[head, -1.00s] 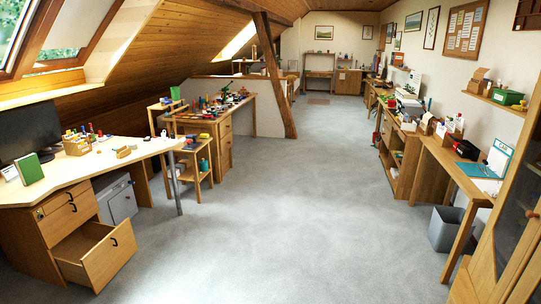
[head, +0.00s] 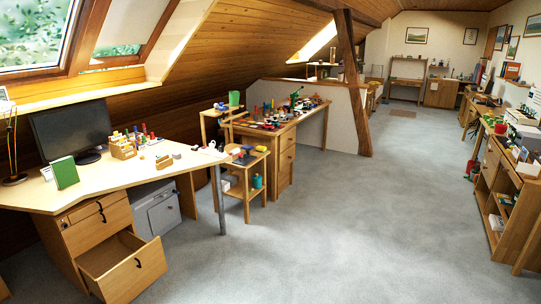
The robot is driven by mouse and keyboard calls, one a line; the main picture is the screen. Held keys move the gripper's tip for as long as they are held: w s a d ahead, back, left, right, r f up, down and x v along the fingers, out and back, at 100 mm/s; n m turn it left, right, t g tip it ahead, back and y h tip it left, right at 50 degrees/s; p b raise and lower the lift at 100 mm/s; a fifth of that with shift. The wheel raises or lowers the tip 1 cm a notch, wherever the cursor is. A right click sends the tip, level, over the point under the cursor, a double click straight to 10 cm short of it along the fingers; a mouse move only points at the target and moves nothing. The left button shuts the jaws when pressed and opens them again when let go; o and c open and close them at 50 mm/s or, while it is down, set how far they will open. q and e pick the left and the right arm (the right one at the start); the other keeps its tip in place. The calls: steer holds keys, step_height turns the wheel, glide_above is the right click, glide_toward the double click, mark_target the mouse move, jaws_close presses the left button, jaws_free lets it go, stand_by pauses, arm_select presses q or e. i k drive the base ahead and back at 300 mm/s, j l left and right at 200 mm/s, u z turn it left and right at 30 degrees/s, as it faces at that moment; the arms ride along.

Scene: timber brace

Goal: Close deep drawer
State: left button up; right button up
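The deep drawer (head: 138,273) is the bottom drawer of the wooden desk pedestal (head: 68,253) at the lower left. It is pulled well out, its inside shows empty, and it has a dark handle on its front. Neither of my grippers is in the head view.
The light desk top (head: 120,177) carries a monitor (head: 72,130), a green book (head: 64,172) and a pen holder (head: 124,148). A grey cabinet (head: 157,211) and a metal leg (head: 218,201) stand right of the drawer. The grey floor (head: 330,235) is wide and clear.

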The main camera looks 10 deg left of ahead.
mark_target(117, 270)
steer(key=i+u, duration=0.3)
steer(key=u, duration=0.15)
steer(key=i+l+u, duration=0.15)
steer(key=u, duration=0.3)
steer(key=i+l+u, duration=0.25)
steer(key=u, duration=0.2)
steer(key=i+l+u, duration=0.3)
steer(key=u, duration=0.15)
steer(key=i+l+u, duration=0.35)
steer(key=i+j, duration=0.05)
